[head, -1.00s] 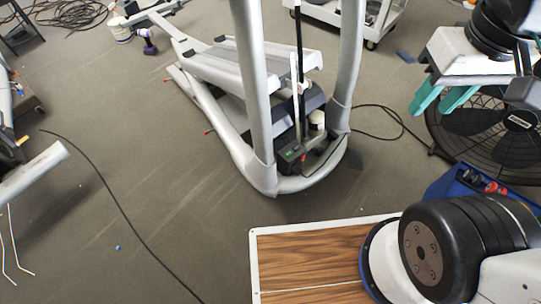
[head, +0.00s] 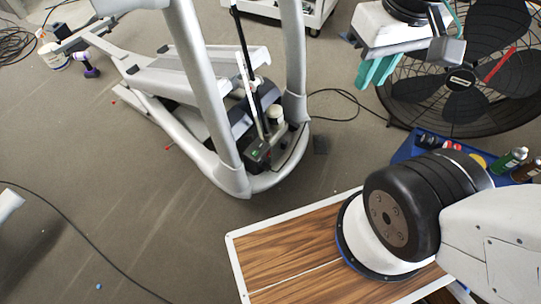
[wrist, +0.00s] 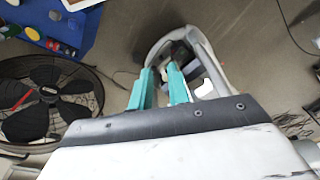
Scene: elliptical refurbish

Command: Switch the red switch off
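The grey elliptical machine (head: 232,178) stands on the carpet left of centre in the head view. A small dark box (head: 258,153) with a green light sits low at its near end, where a tiny spot of red shows. The red switch itself is too small to make out clearly. My gripper (head: 376,72) has two teal fingers, is empty, and hangs to the right of the machine, apart from it. In the wrist view my gripper (wrist: 160,82) shows a clear gap between its fingers, with the machine's curved frame (wrist: 211,62) beyond.
A large black fan (head: 460,85) stands at the right. A blue tray (head: 405,150) with bottles is beside my arm. A black cable (head: 85,240) crosses the floor at left, and another runs from the machine towards the fan. The carpet left of the machine is mostly clear.

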